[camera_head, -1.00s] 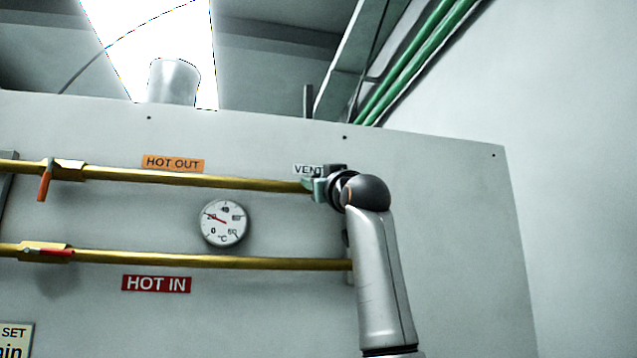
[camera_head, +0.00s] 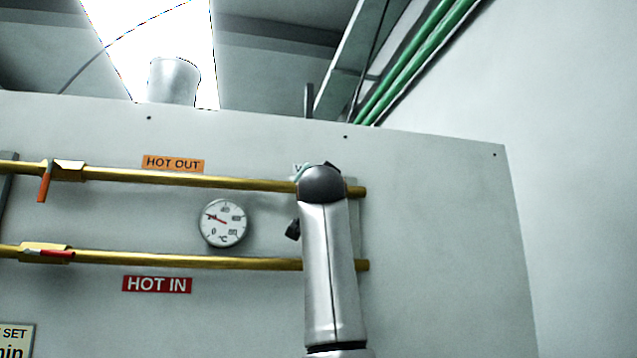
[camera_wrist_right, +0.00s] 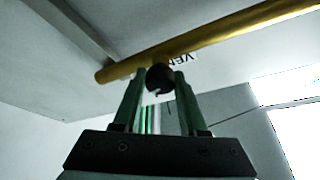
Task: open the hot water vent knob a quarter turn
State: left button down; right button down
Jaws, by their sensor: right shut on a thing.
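The vent knob (camera_wrist_right: 158,79) is a small dark round knob below the brass hot-out pipe (camera_wrist_right: 205,45) in the right wrist view. My right gripper (camera_wrist_right: 159,73) is shut on it, with one green finger on each side. In the head view my right wrist hides the knob and nearly all of the gripper, near the right end of the upper brass pipe (camera_head: 230,182). The VENT label (camera_head: 297,168) is mostly covered there and shows in part in the wrist view (camera_wrist_right: 180,60). My left gripper is not in view.
The lower brass pipe (camera_head: 200,262) runs behind my right forearm. A dial gauge (camera_head: 223,223) sits between the pipes. A valve with an orange lever (camera_head: 44,185) and one with a red lever (camera_head: 55,252) are at left. The panel (camera_head: 430,230) right of my arm is bare.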

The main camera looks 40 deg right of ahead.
jog(key=shift+m, duration=0.4)
jog(key=shift+c, duration=2.3)
grip_release()
jog(key=b+v, duration=0.6)
jog(key=v, duration=0.6)
jog(key=shift+s+a, duration=0.2)
jog(key=shift+a, duration=0.1)
